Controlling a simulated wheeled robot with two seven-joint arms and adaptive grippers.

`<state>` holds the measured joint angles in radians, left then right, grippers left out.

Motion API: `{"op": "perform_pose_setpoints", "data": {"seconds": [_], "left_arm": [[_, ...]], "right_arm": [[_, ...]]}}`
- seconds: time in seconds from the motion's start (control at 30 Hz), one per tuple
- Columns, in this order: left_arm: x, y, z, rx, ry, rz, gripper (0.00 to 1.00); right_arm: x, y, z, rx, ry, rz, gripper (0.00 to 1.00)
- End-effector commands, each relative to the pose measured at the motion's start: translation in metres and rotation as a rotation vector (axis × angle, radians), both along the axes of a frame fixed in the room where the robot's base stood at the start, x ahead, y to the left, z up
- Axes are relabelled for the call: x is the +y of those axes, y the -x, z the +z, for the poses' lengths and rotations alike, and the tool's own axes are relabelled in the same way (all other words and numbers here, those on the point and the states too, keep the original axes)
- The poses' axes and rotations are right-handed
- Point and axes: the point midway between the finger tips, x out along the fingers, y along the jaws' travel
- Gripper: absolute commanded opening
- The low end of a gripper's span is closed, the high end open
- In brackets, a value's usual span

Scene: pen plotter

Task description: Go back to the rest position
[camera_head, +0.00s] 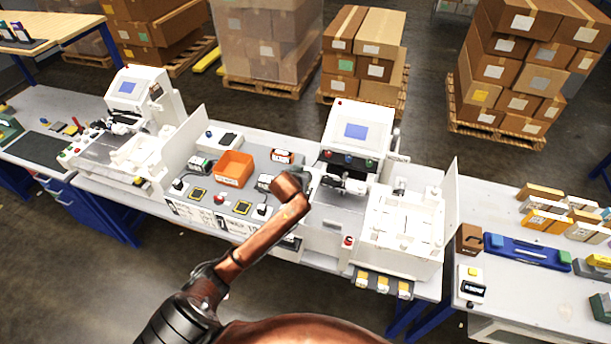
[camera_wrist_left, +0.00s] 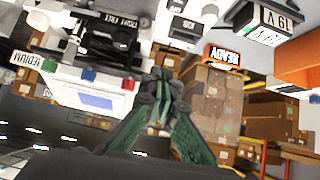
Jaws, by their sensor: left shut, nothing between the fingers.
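My left arm (camera_head: 253,248) comes in from the bottom of the head view, copper-coloured, and reaches up over the work table (camera_head: 265,151). Its wrist end is above the table between the orange bin (camera_head: 233,168) and the right-hand plotter machine (camera_head: 357,137). The left gripper is mostly hidden behind the wrist there. In the left wrist view the left gripper (camera_wrist_left: 160,78) shows dark green fingers closed together with nothing between them. My right gripper is in neither view.
A second white machine (camera_head: 140,93) stands at the left of the table. An upright clear panel (camera_head: 451,191) edges the right machine's tray. A side table at right holds a blue case (camera_head: 525,252) and small boxes. Stacked cartons (camera_head: 520,70) stand behind.

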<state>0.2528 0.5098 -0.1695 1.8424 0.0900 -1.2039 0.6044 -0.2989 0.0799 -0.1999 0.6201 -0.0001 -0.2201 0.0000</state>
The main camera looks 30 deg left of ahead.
Motion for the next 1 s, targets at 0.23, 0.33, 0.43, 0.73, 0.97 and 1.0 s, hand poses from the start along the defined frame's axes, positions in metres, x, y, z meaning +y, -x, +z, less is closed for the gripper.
{"op": "perform_pose_setpoints", "data": {"seconds": [0.23,0.33,0.43,0.73,0.97,1.0], "left_arm": [[0.0,0.001,0.001,0.0,0.0,0.0,0.0],[0.0,0.0,0.001,0.0,0.0,0.0,0.0],[0.0,0.0,0.001,0.0,0.0,0.0,0.0],[-0.013,0.042,-0.037,0.072,-0.006,-0.03,0.0],[-0.043,0.178,-0.113,0.271,-0.02,-0.113,0.0],[-0.047,0.203,-0.122,0.304,-0.02,-0.126,0.0]], "right_arm": [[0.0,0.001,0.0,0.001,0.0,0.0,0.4],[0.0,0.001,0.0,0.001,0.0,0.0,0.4],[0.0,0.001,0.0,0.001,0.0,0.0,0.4],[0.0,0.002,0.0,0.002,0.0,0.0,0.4],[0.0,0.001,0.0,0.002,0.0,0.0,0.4],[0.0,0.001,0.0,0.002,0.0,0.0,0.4]]}}
